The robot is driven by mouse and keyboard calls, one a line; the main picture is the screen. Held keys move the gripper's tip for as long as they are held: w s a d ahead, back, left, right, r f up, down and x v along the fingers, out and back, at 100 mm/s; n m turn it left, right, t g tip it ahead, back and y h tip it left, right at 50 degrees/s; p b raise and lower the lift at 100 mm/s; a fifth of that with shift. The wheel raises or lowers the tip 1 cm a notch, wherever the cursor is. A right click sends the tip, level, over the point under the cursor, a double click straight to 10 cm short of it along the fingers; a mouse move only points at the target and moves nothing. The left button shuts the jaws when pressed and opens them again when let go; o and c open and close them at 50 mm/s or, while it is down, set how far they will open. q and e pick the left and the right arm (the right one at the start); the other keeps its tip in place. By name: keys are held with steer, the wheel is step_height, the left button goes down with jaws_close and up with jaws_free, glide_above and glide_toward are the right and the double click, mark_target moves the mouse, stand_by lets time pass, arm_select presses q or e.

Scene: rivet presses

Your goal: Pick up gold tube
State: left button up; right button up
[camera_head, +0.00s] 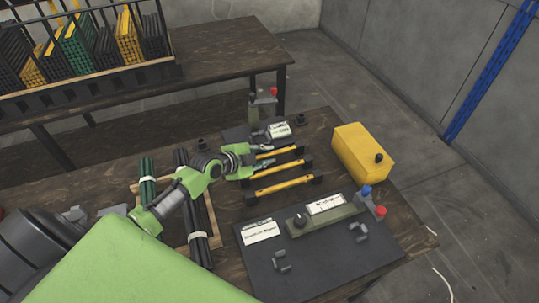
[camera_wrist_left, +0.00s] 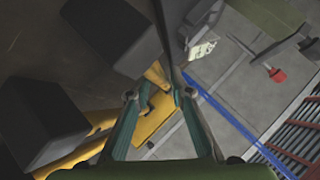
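Gold tubes lie across black end holders on the table in the head view: a front one (camera_head: 284,185), a middle one (camera_head: 283,169) and a back one (camera_head: 288,150). My left gripper (camera_head: 270,157) is by the left part of the back and middle tubes, its fingers apart. In the left wrist view its two teal fingers (camera_wrist_left: 161,94) are spread, with no tube clearly clamped between them. A gold tube (camera_wrist_left: 103,119) shows there beside the left finger, near large dark holder blocks. The gripper partly hides the back tube's left end. My right gripper is not in view.
A yellow box with a black knob (camera_head: 362,152) stands to the right of the tubes. A press panel (camera_head: 320,254) with buttons is in front, another behind (camera_head: 278,130). Dark and green tubes lie in a wooden tray (camera_head: 216,226) at left. A rack table is at the back.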

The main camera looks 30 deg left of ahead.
arm_select(q)
jaws_close()
steer(key=shift+s, duration=0.1)
steer(key=shift+f, duration=0.1)
steer(key=shift+r, duration=0.7)
steer(key=shift+r+b, duration=0.35)
steer(key=shift+r, duration=0.45)
steer(key=s+d+r, duration=0.2)
steer(key=s+r, duration=0.8)
steer(key=s, duration=0.3)
steer(key=shift+s+r, duration=0.15)
steer(key=shift+s, duration=0.25)
